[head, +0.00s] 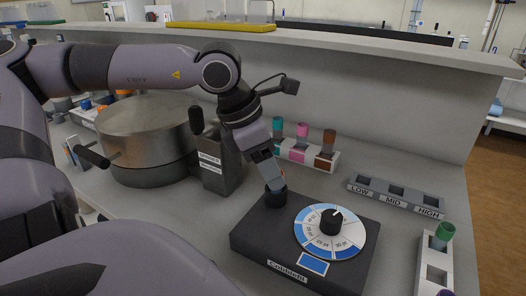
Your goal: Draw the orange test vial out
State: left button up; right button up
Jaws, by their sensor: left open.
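The black colorimeter (262,241) sits on the bench with a round dial (330,231) on its top. A dark round vial socket (276,200) stands at its back left corner. My left gripper (274,186) reaches down from above with its fingertips right at the mouth of this socket. Its jaws are open, though the gap between them is hard to see. The orange test vial cannot be made out clearly; the fingers and the socket hide whatever is in there. My right gripper is out of view.
Behind stands a rack with teal (277,124), pink (302,130) and brown (328,140) vials. A grey LOW/MID/HIGH rack (378,188) is at right, with a white rack (424,272) in front. A steel pot (147,131) and a dark labelled box (213,168) stand left.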

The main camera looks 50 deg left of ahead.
pick_arm(q)
jog(key=shift+x, duration=1.1)
jog(key=shift+c, duration=0.3)
grip_shut()
jog(key=shift+r, duration=0.65)
